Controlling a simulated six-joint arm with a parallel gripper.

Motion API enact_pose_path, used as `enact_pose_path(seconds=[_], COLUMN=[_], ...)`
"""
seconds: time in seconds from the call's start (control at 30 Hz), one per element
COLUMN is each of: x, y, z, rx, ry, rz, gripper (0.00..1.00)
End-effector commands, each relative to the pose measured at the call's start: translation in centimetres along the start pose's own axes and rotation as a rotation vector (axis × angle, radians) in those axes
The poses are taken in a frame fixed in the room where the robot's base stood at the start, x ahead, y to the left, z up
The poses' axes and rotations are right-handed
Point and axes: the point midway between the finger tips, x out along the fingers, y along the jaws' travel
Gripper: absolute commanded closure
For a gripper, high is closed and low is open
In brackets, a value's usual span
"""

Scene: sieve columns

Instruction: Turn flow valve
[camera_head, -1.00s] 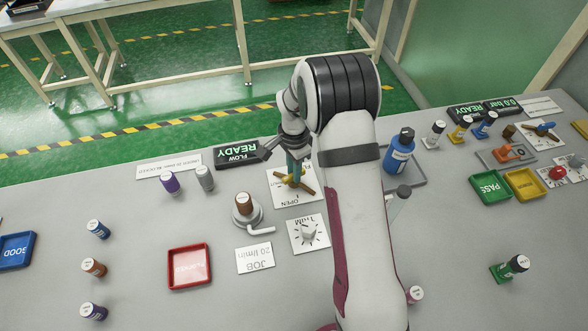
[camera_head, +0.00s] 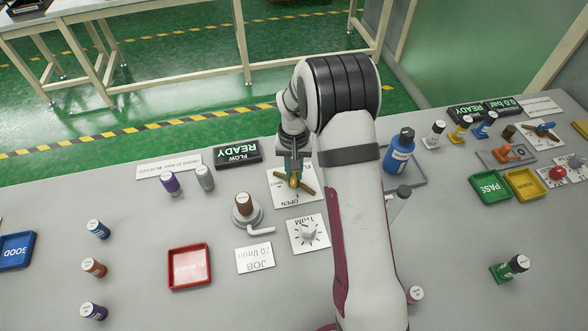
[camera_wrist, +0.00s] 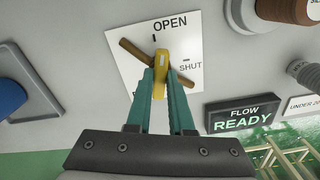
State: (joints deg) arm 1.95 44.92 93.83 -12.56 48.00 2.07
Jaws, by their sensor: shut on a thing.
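The flow valve is on a white plate (camera_wrist: 190,45) marked OPEN and SHUT. It has a yellow handle (camera_wrist: 161,62) and a brown bar (camera_wrist: 134,52) crossing behind it at a slant. The yellow handle's far end lies close to the OPEN tick. My gripper (camera_wrist: 161,77) is shut on the yellow handle, with one teal finger on each side of it. In the head view my gripper (camera_head: 293,168) comes down over the valve from the far side; the yellow handle (camera_head: 294,182) shows below the fingers, and part of the plate is hidden.
The FLOW display (camera_head: 238,154) reads READY behind the valve. A blue bottle (camera_head: 400,153) stands right of my arm.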

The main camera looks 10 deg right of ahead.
Motion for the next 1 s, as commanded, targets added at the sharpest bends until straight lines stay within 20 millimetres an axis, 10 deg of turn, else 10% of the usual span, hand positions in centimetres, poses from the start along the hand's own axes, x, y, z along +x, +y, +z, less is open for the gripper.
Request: enact_pose_path(seconds=[1.0], x=[-0.08], y=[0.01], z=[0.00], rx=[-0.305], ry=[0.000], rz=[0.000], gripper=[1.00])
